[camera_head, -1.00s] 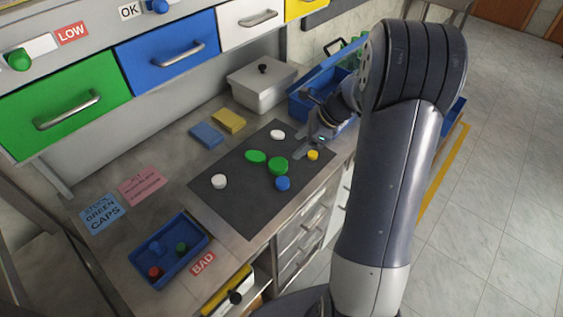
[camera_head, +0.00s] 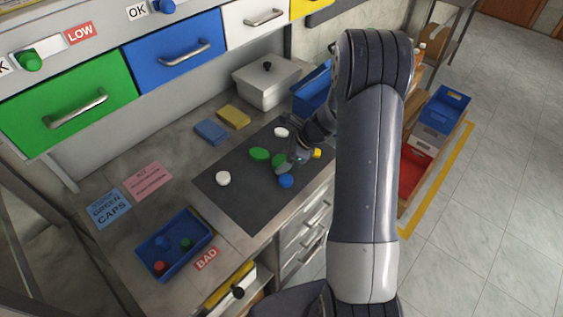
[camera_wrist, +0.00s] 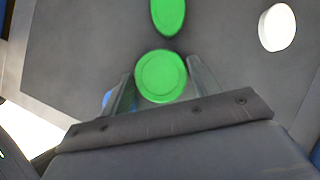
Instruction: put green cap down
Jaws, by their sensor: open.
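A round green cap (camera_wrist: 161,76) lies between the two fingers of my gripper (camera_wrist: 160,88) in the wrist view. My gripper is open, with a finger on each side of the cap; I cannot tell whether either touches it. In the head view this cap (camera_head: 279,160) is partly hidden by my gripper (camera_head: 288,164). A second green cap (camera_head: 260,154) lies just left of it on the dark mat (camera_head: 240,195); it also shows in the wrist view (camera_wrist: 167,14).
White caps (camera_head: 223,178) (camera_head: 281,132), a blue cap (camera_head: 286,181) and a yellow cap (camera_head: 317,153) lie on the mat. A blue tray (camera_head: 150,247) with several caps stands front left by the BAD label (camera_head: 206,259). Bare mat is at the front left.

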